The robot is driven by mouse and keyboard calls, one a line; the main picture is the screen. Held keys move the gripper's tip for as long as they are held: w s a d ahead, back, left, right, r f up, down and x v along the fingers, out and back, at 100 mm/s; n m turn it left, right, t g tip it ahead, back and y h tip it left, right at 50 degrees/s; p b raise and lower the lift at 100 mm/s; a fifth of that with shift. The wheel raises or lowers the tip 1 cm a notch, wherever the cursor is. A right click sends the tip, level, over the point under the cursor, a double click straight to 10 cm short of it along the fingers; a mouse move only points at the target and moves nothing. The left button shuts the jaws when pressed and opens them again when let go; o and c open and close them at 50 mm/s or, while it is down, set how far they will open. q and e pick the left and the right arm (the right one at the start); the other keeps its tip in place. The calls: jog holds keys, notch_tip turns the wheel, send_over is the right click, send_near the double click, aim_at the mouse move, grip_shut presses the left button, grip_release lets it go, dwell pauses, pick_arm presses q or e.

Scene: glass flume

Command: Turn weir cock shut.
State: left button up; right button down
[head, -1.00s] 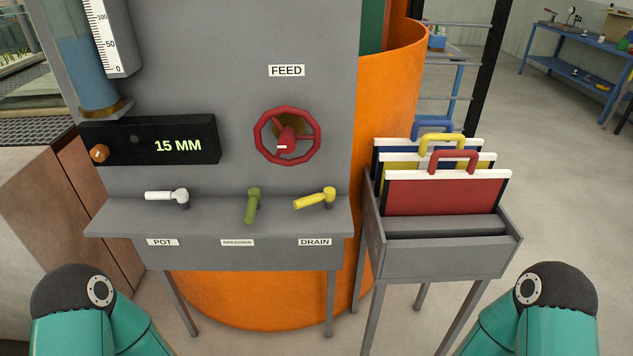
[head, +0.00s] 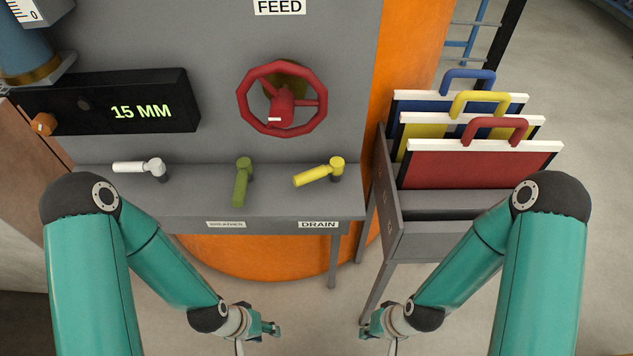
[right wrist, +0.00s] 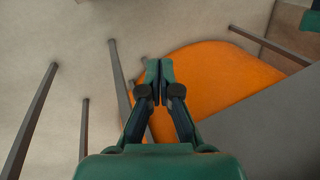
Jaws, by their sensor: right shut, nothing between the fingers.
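Three cocks sit on the grey ledge in the head view: a white one (head: 140,167) with its lever pointing left, a green one (head: 242,182) with its lever pointing toward me, and a yellow one (head: 319,173) with its lever pointing left and slightly toward me. The label under the yellow one reads DRAIN; the one near the green is small, seemingly BREATHER. No label reading WEIR shows. My left gripper (head: 271,330) hangs low in front of the ledge, its jaws too small to judge. My right gripper (head: 366,328) is low to its right, shut and empty in the right wrist view (right wrist: 159,70).
A red handwheel (head: 283,98) under the FEED label is on the panel above the ledge. A black display (head: 110,108) reads 15 MM. A grey rack (head: 440,240) at the right holds red, yellow and blue handled boards. Floor is free below the ledge.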

jog(key=m+t+y+b, duration=0.3)
jog(key=m+t+b, duration=0.9)
jog(key=b, duration=0.5)
send_near(310, 180)
jog(key=s+d+n+t, duration=0.1)
jog(key=s+d, duration=0.2)
jog(key=s, duration=0.3)
jog(key=shift+t, duration=0.3)
jog(key=p+x, duration=0.2)
jog(key=x, duration=1.2)
jog(key=shift+s+a, duration=0.15)
